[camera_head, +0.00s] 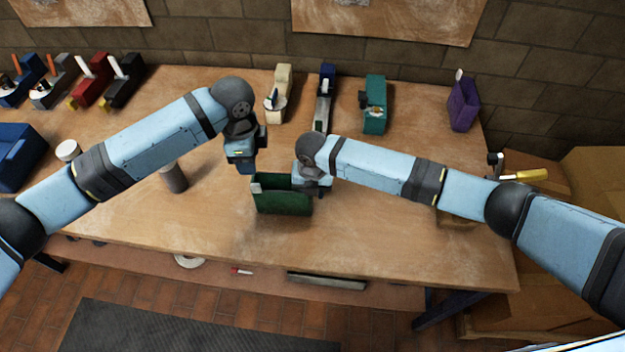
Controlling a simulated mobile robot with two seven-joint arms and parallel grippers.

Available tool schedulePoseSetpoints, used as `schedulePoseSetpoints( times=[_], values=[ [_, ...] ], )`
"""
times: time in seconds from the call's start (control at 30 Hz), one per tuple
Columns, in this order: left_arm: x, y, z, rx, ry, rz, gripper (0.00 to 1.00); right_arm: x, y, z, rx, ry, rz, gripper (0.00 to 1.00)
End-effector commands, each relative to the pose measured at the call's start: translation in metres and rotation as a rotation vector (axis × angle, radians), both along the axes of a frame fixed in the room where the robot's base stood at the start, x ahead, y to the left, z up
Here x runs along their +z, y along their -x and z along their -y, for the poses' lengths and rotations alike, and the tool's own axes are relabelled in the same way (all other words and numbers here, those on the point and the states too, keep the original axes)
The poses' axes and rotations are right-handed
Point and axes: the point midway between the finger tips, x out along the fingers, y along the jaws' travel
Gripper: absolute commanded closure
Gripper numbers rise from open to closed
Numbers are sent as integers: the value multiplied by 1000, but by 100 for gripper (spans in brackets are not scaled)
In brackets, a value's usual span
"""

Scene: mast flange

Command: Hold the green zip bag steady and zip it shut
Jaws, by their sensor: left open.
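The green zip bag (281,203) stands upright near the middle of the wooden table, towards its front edge. A small pale tab shows at the top of its left end. My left gripper (246,170) points down just above and behind the bag's left end and is open; I see no object in it. My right gripper (322,188) is at the bag's right end and covers its upper right corner. Its fingertips are hidden, so I cannot tell whether it touches or grips the bag.
The wooden table (400,250) has free room in front and to the right. A grey cylinder (174,178) stands left of the bag. A teal object (375,105) and a purple bag (464,103) stand at the back. A blue bin (18,155) is at far left.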

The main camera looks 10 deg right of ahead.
Motion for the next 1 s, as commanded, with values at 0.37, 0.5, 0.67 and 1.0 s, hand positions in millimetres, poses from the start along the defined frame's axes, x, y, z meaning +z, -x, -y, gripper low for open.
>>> schedulePoseSetpoints(
  times=[0.37,0.5,0.67,1.0],
  values=[
    [0,0,0,0,0,0,57,-5,0,0,0,-1,0,67],
    [0,0,0,0,0,0,57,-5,0,0,0,-1,0,99],
    [0,0,0,0,0,0,62,-5,0,0,0,-1,0,100],
    [8,0,0,-86,0,-2,62,-5,0,0,0,-1,0,100]
  ],
)
